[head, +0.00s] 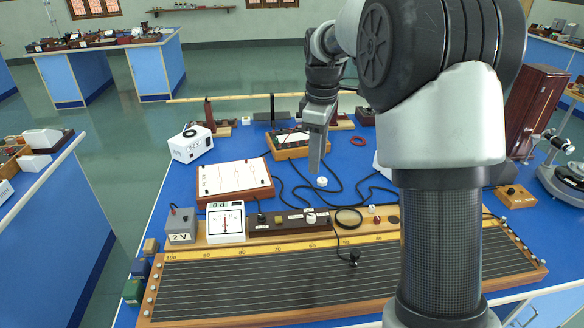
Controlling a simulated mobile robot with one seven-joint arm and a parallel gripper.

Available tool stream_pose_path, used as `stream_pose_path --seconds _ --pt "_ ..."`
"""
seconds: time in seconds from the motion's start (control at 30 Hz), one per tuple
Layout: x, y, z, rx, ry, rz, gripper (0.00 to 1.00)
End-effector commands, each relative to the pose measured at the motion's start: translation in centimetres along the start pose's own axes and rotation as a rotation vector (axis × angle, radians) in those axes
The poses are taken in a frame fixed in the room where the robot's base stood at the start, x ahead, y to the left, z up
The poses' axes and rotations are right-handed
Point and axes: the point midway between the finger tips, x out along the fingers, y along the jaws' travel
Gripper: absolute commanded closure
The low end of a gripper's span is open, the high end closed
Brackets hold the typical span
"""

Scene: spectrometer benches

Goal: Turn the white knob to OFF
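A small white round piece (322,182) sits on the blue bench top, just below and slightly right of my gripper's tip. A second white knob (310,219) is on a dark brown strip behind the long wired board. I cannot read an OFF marking on either. My gripper (316,158) points down above the bench, behind the brown strip and apart from both knobs. Its fingers overlap from this side, so I cannot see a gap between them.
A wired board (290,275) fills the bench front. A white meter (225,222), a grey 2 V box (182,226), a white panel (235,180) and a white power box (190,143) stand left. Black cables (345,192) lie around the gripper. My arm hides the bench's right middle.

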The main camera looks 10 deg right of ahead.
Motion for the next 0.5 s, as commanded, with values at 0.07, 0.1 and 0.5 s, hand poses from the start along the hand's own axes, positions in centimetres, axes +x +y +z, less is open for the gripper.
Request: stream_pose_path --seconds 0.07,0.1,0.5 --pt "2.8 1.4 -0.6 -0.071 -0.012 -0.029 0.60" --pt "3.5 1.8 -0.8 -0.098 -0.015 -0.037 0.60" --pt "8.4 2.3 -1.1 -0.154 -0.022 -0.058 0.60"
